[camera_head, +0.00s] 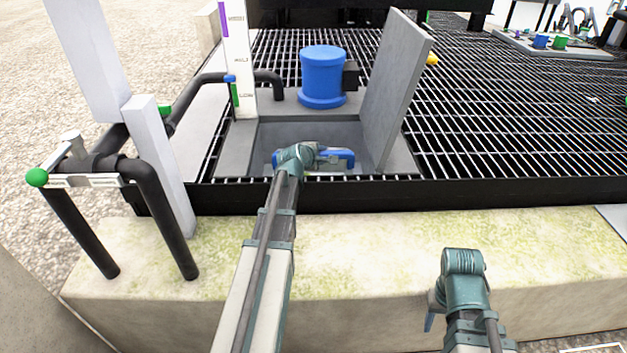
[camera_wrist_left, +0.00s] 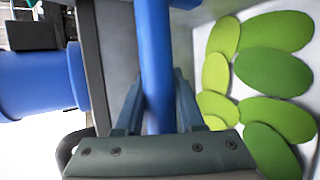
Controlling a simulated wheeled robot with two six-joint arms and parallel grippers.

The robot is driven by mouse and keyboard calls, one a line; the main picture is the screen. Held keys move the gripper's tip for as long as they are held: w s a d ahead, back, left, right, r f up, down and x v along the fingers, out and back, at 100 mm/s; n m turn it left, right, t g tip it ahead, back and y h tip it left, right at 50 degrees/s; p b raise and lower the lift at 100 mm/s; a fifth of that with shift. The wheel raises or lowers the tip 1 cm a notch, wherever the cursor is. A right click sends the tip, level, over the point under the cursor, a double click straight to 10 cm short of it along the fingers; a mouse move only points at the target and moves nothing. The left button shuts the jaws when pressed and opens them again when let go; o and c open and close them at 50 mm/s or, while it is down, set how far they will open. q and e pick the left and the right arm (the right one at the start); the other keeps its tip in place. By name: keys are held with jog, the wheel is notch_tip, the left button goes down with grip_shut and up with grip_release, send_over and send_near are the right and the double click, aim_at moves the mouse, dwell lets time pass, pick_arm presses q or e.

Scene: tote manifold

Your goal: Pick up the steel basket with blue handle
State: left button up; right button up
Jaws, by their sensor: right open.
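The blue handle (camera_head: 338,157) of the steel basket shows in the head view, low inside the open pit (camera_head: 270,133). My left gripper (camera_head: 312,158) is at this handle and covers part of it. In the left wrist view the handle (camera_wrist_left: 156,60) runs between the two fingers of my left gripper (camera_wrist_left: 158,85), close beside both; whether they press on it is unclear. Flat green ovals (camera_wrist_left: 272,75) lie on a pale surface to the right there. The basket's body is mostly hidden. My right gripper (camera_head: 435,312) is low at the front, away from the basket.
A blue cylinder (camera_head: 322,75) stands behind the pit. A raised grey lid (camera_head: 395,85) stands on the pit's right side, and a white gauge post (camera_head: 238,55) on its left. Dark pipes (camera_head: 150,185) are at left. Metal grating (camera_head: 510,110) spreads to the right.

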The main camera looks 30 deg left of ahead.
pick_arm(q)
grip_shut()
dwell(1.1)
